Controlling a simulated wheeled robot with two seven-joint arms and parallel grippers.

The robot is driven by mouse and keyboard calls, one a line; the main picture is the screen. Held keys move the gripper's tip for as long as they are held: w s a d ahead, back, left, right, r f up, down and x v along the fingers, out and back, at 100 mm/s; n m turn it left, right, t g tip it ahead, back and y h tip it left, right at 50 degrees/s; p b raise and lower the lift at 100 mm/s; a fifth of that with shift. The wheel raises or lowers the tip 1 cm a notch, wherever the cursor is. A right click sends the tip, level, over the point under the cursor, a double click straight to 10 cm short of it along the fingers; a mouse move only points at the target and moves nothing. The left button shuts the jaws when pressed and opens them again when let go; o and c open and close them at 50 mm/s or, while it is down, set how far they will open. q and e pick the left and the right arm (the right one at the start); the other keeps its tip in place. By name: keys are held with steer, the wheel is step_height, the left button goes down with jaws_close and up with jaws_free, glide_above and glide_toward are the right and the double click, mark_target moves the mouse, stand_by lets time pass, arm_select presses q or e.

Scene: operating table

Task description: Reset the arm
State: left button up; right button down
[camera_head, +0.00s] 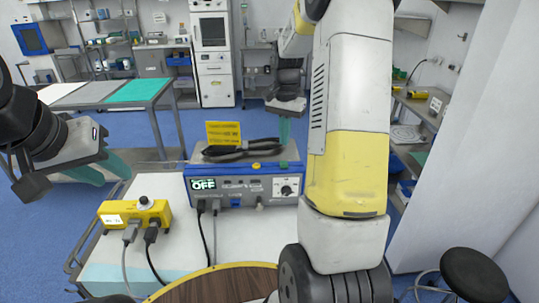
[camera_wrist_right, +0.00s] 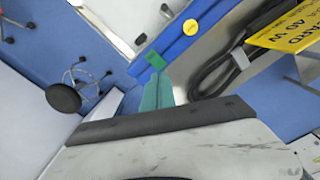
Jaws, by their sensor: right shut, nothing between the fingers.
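My right arm (camera_head: 355,110) rises through the right of the head view and folds back at the top. My right gripper (camera_head: 284,130) hangs with its teal fingers shut and empty, near the back right corner of the blue-fronted device (camera_head: 235,188). In the wrist view its teal fingers (camera_wrist_right: 158,92) are together, by the device's blue edge (camera_wrist_right: 180,40); contact cannot be told. My left gripper (camera_head: 106,175) is at the left, beyond the yellow box, with its teal fingers apart and nothing seen between them.
The device shows "OFF" and carries black cables (camera_head: 240,150) and a yellow sign (camera_head: 223,132). A yellow box (camera_head: 135,214) with plugged cables sits on the white cart. A green-topped table (camera_head: 138,90) stands behind left. A black stool (camera_head: 474,275) is at lower right. Blue floor is open behind.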

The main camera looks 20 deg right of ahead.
steer(key=shift+r, duration=0.1)
stand_by(0.3)
steer(key=s+a+r+n+t, duration=0.35)
steer(key=s+a+r, duration=0.35)
steer(key=s+r, duration=0.3)
steer(key=s+a+r+n+t+y, duration=0.1)
steer(key=s+a+n, duration=0.2)
steer(key=s, duration=0.4)
steer(key=s+a+r+n+t+y, duration=0.1)
steer(key=s+a+r+n, duration=0.1)
steer(key=s, duration=0.5)
steer(key=shift+a+n+t, duration=0.35)
steer(key=shift+a+n, duration=0.2)
steer(key=shift+a, duration=0.05)
